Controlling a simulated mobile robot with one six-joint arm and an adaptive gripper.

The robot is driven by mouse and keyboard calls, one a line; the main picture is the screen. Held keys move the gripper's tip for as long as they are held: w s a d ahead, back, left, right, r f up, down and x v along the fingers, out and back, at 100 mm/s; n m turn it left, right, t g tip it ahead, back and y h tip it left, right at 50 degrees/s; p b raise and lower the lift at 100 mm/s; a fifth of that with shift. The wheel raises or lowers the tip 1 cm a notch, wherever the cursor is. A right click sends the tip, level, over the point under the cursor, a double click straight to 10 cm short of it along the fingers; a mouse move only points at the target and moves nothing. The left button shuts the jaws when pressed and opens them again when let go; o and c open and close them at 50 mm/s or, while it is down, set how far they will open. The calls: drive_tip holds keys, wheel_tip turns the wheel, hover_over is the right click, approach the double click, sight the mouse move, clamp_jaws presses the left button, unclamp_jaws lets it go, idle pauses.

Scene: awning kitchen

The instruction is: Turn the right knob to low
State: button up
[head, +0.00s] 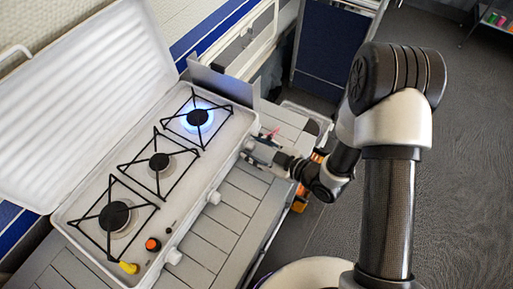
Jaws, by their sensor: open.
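A white camping stove (232,117) with an open lid stands on a slatted table. It has three burners, and the far burner (198,117) is lit with a blue flame. White knobs stick out along its front side. The knob at the far end, the right knob (249,146), is at my gripper (258,153). My gripper reaches in from the right with its fingers at this knob and is open. The fingers partly cover the knob, so its turn angle cannot be read, and I cannot tell whether they touch it.
The middle knob (214,197) and near knob (174,256) are clear of my arm. An orange-red button (152,244) and a yellow piece (129,267) sit at the stove's near end. A grey panel (222,82) stands beyond the lit burner. The slatted table (205,235) is bare in front.

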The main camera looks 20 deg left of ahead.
drive_tip(key=shift+d, duration=0.1)
drive_tip(key=v, duration=1.1)
drive_tip(key=shift+d+r, duration=0.25)
drive_tip(key=shift+d, duration=0.1)
